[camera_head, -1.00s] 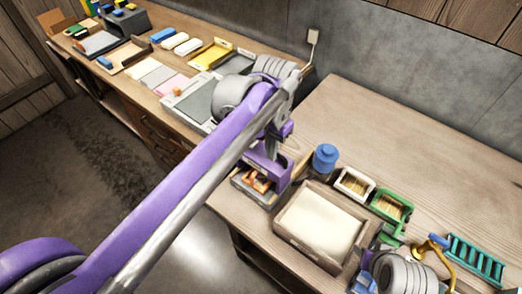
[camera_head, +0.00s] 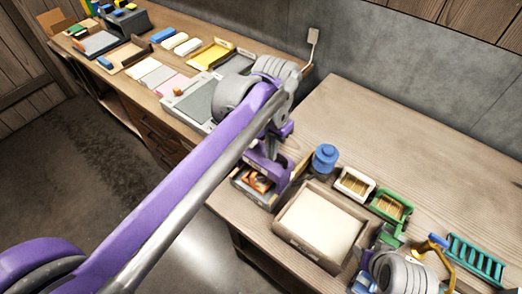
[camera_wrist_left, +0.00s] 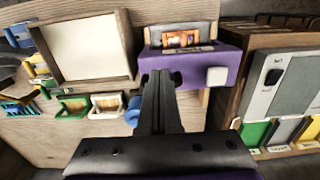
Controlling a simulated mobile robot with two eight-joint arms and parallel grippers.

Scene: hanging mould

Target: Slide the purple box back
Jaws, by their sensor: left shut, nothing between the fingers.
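The purple box (camera_head: 268,168) stands at the near left end of the right-hand table in the head view, partly hidden by my left arm. In the left wrist view the purple box (camera_wrist_left: 190,68) has a pale square knob on its front and an orange-and-dark picture panel at its top. My left gripper (camera_wrist_left: 160,76) is shut and empty, its fingertips at the box's lower front edge; I cannot tell if they touch. In the head view the left fingertips are hidden.
A cream-filled wooden tray (camera_head: 281,229) sits right of the box. A blue jar (camera_head: 325,157), a white bin (camera_head: 354,183), a green bin (camera_head: 391,206) and a teal rack (camera_head: 476,259) stand along the table. The table's back is clear. Another bench holds a grey panel (camera_head: 199,100).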

